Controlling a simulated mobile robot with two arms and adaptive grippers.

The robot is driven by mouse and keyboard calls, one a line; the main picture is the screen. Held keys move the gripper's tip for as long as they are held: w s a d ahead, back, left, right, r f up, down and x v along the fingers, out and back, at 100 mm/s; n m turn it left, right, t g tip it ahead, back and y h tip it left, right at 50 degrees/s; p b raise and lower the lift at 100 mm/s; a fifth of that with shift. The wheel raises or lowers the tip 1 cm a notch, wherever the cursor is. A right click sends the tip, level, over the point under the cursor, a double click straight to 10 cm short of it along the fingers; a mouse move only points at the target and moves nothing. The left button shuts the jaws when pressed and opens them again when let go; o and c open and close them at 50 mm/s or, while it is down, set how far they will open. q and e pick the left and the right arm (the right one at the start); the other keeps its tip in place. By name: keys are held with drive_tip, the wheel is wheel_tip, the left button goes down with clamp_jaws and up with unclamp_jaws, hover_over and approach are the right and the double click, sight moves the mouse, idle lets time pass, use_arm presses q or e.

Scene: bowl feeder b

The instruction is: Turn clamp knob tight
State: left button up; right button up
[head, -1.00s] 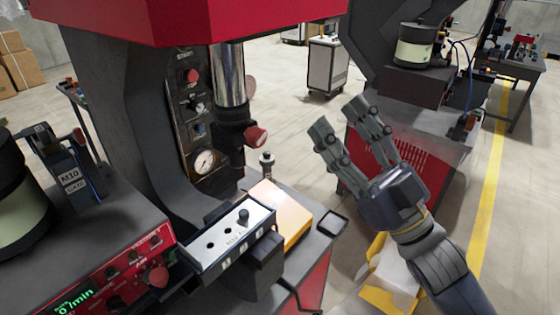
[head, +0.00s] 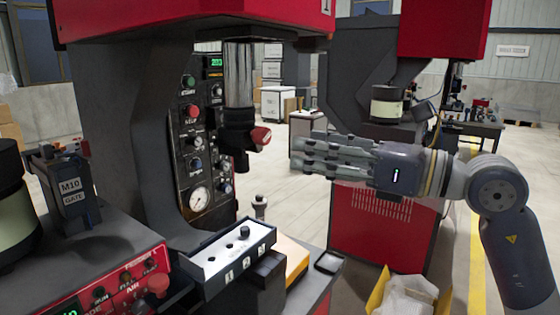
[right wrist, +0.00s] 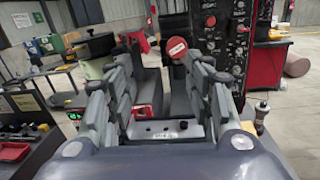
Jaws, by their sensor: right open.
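A red clamp knob (head: 260,136) sticks out from the right side of the black holder under the press's shiny ram (head: 238,75). My right gripper (head: 297,155) is to the right of the knob and a little lower, its fingers pointing left. The gripper is open and empty, with a gap to the knob. In the right wrist view the round red face of the knob (right wrist: 177,47) shows ahead between the open fingers (right wrist: 160,58), nearer the right finger. My left gripper is not in view.
A grey block with holes and small pins (head: 232,252) sits below the ram, beside an orange plate (head: 290,258). A dark control panel (head: 199,150) stands behind the ram. A second red press (head: 378,225) stands behind my right arm. The air around the knob's right side looks free.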

sight(267, 138)
drive_tip(key=shift+t+h, duration=0.4)
drive_tip(key=shift+h, duration=0.1)
drive_tip(key=p+x, duration=0.1)
drive_tip(key=x, duration=0.2)
drive_tip(key=w+p+x, duration=0.1)
drive_tip(key=x, duration=0.2)
drive_tip(key=d+p+x, duration=0.1)
drive_tip(key=x, duration=0.2)
drive_tip(key=shift+w+r, duration=0.1)
drive_tip(key=shift+w, duration=0.15)
drive_tip(key=shift+w+a, duration=0.4)
drive_tip(key=shift+a, duration=0.15)
drive_tip(key=c, duration=1.1)
